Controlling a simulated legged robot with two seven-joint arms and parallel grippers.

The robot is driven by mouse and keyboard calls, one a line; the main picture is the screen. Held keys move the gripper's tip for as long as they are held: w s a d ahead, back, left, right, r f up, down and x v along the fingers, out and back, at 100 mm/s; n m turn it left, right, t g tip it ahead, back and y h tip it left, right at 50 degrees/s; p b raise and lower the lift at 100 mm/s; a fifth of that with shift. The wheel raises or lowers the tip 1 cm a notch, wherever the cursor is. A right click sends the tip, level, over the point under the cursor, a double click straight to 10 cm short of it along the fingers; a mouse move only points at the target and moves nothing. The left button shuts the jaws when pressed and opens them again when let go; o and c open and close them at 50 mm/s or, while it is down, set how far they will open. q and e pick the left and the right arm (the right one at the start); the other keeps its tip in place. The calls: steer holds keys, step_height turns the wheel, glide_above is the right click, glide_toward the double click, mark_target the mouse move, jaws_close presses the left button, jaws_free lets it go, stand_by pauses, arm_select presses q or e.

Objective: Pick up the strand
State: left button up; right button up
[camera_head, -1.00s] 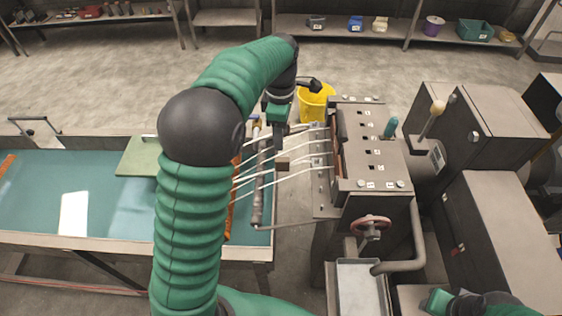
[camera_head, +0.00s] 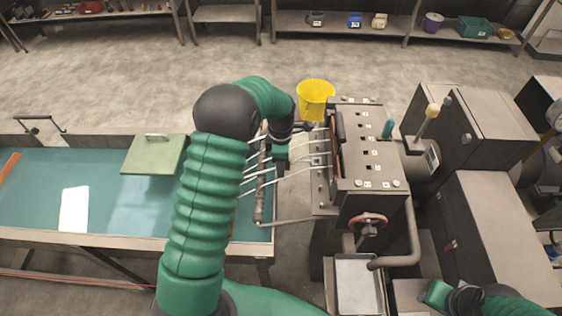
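Several thin white strands (camera_head: 306,172) run from the slotted side of the grey machine (camera_head: 366,150) leftward over a dark rod (camera_head: 260,190) at the right end of the teal tank. My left gripper (camera_head: 281,166) points down among the strands, between the rod and the machine. Its fingers are dark and small here, and I cannot tell whether they are open or touch a strand. My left arm hides part of the strands and rod. My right gripper (camera_head: 437,293) is low at the right, away from the strands; its finger opening is not clear.
The teal tank (camera_head: 118,205) fills the left, with a green plate (camera_head: 153,155) on its back edge. A yellow bucket (camera_head: 315,98) stands behind the machine. A red handwheel (camera_head: 367,225) and a metal tray (camera_head: 358,285) are at the machine's front.

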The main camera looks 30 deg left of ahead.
arm_select(q)
steer(key=shift+w+f, duration=0.15)
steer(key=shift+f, duration=0.35)
jaws_close()
steer(key=shift+r, duration=0.2)
step_height(320, 180, up, 7)
steer(key=shift+f+b, duration=0.15)
steer(key=shift+b, duration=0.85)
step_height(320, 180, up, 4)
steer(key=shift+d+f, duration=0.1)
steer(key=shift+r+p, duration=0.75)
steer(key=shift+p, duration=0.25)
step_height(320, 180, up, 2)
steer(key=shift+r+p, duration=0.15)
steer(key=shift+p, duration=0.9)
